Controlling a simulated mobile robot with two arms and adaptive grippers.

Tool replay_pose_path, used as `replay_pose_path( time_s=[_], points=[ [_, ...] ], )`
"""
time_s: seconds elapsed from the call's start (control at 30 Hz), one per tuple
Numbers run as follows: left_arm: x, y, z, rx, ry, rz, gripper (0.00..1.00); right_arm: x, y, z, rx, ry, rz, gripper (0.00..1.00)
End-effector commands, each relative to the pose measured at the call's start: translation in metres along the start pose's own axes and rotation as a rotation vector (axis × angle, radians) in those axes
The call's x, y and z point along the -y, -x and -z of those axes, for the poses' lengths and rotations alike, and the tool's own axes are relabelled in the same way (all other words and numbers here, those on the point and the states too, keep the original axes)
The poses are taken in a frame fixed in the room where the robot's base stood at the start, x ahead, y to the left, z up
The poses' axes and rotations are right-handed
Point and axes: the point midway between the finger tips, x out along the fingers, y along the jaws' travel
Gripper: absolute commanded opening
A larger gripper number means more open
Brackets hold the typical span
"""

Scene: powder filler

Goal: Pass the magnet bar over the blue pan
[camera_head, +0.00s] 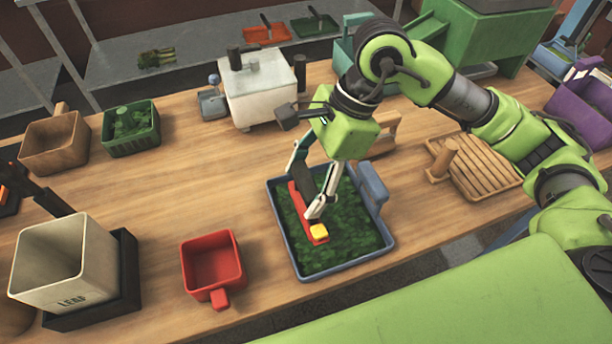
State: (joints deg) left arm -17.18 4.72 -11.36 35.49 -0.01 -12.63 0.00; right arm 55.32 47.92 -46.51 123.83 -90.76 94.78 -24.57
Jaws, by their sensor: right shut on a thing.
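The blue pan (390,243) lies on the wooden table at the middle and holds dark green leafy material (345,250). The magnet bar (298,203) is red with a yellow block at its near end. It is over the left part of the pan, running lengthwise. My right gripper (314,200) points down over the pan and is shut on the magnet bar. Its fingers hide part of the bar. I cannot tell whether the bar touches the leaves. My left gripper is not in view.
A red scoop box (212,265) stands left of the pan, and a cream bin (65,265) sits on a black base at far left. A white machine (258,90) stands behind. A slatted wooden board (480,165) lies right.

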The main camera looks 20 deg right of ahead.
Motion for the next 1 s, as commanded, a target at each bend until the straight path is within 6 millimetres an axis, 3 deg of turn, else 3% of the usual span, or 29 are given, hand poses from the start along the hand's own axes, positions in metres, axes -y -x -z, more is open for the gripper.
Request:
replay_pose_path(
  time_s=[0.17,1.0],
  points=[
    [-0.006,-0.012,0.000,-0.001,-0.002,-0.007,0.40,0.000,-0.017,0.008,-0.001,0.000,0.001,0.21],
    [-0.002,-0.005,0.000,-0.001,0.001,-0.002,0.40,0.000,0.016,0.077,0.000,-0.003,0.002,0.21]
  ],
)
